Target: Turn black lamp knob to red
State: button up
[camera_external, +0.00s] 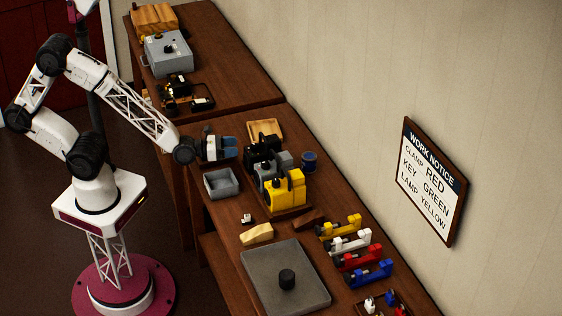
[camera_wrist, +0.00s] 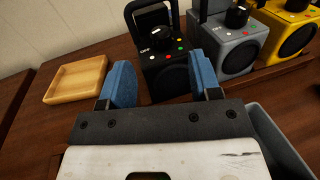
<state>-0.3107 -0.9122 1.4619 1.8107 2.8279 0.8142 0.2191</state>
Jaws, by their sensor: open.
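The black lamp (camera_wrist: 168,72) stands upright ahead of my gripper, with a black handle arched over it. Its round black knob (camera_wrist: 160,36) has a pale mark; coloured dots, including red and green, sit around it, and an off label is at its left. I cannot tell exactly where the knob points. In the external view the black lamp (camera_external: 262,148) is partly hidden among the other lamps. My gripper (camera_wrist: 163,80) is open and empty, its blue fingers appearing either side of the lamp's front. In the external view my gripper (camera_external: 228,148) is just left of the lamp.
A grey lamp (camera_wrist: 232,55) and a yellow lamp (camera_wrist: 290,35) stand to the right. A wooden tray (camera_wrist: 76,80) lies left. A grey bin (camera_external: 222,184) sits near my gripper. The wall notice (camera_external: 431,182) reads clamp red, key green, lamp yellow.

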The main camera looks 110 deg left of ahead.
aim_at(253, 145)
jog(key=shift+x, duration=3.85)
jog(key=shift+c, duration=0.3)
jog(key=c, duration=0.9)
jog(key=shift+d+n+g+y, duration=0.1)
jog(key=shift+n+g+y, duration=0.65)
jog(key=shift+y, duration=0.35)
jog(key=shift+w+n+g+y, duration=0.15)
jog(key=shift+n+g+y, duration=0.8)
jog(key=shift+y, duration=0.05)
jog(key=shift+d+n+g+y, duration=0.1)
jog(key=shift+n+g+y, duration=0.85)
jog(key=shift+g, duration=0.25)
jog(key=shift+n+g+y, duration=0.25)
jog(key=shift+n+g, duration=0.2)
jog(key=shift+g, duration=0.15)
